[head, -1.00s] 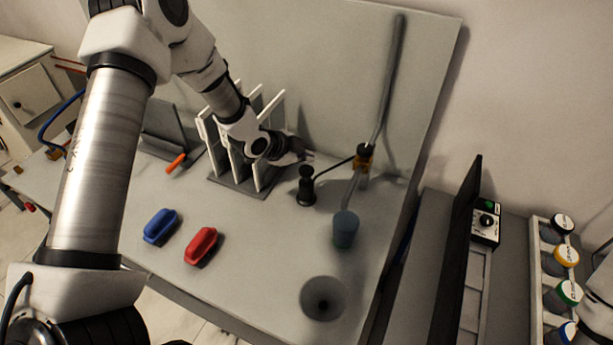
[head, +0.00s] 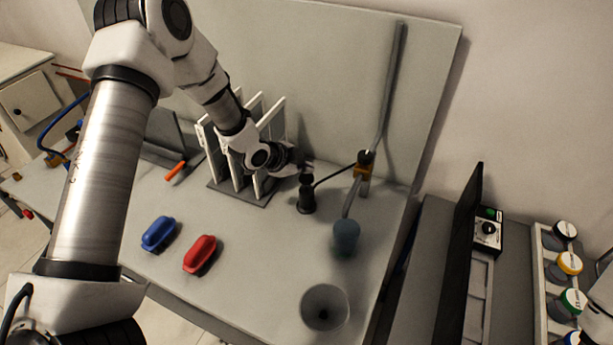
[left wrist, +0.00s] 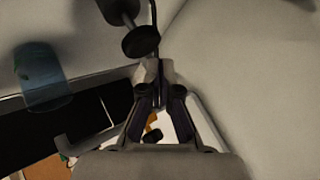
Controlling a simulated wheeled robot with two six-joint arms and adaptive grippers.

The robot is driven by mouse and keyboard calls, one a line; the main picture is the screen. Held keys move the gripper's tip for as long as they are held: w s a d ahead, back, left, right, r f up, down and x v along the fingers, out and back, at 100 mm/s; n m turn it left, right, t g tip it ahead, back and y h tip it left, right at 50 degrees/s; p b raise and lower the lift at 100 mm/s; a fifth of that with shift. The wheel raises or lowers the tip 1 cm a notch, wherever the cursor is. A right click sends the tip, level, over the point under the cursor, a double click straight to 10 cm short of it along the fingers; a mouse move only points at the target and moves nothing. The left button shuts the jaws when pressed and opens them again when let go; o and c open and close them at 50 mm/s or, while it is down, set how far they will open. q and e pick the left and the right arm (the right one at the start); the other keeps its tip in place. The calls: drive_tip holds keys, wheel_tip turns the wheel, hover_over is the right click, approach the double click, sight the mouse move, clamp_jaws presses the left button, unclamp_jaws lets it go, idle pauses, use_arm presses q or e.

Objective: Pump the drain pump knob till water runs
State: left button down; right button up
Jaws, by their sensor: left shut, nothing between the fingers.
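The drain pump (head: 306,198) is a small dark cylinder standing on the grey bench, with a black knob (head: 305,180) on top. In the left wrist view the knob (left wrist: 140,42) is a dark disc just beyond the fingertips. My left gripper (head: 304,166) is shut and empty, close beside and above the knob; I cannot tell whether it touches it. The shut fingers also show in the left wrist view (left wrist: 153,70). A translucent blue-grey cup (head: 346,237) stands below the outlet tube (head: 351,202). I cannot make out running water.
A white rack (head: 268,135) stands behind my left wrist. An orange fitting (head: 363,171) holds a tall pipe (head: 391,85) at the back panel. Blue (head: 158,233) and red (head: 200,254) blocks and a round bowl-like opening (head: 325,308) are nearer. Open bench lies between.

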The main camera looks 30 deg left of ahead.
sight(307, 177)
idle(0.5)
use_arm(q)
drive_tip(key=shift+f+b, duration=0.3)
drive_tip(key=shift+f, duration=0.15)
drive_tip(key=shift+f+b, duration=0.9)
drive_tip(key=shift+f, duration=0.4)
idle(1.0)
drive_tip(key=shift+r+p, duration=1.3)
drive_tip(key=shift+r, duration=0.45)
drive_tip(key=shift+r+p, duration=0.45)
drive_tip(key=shift+r, duration=0.05)
wheel_tip(307, 177, up, 4)
drive_tip(key=p, duration=0.3)
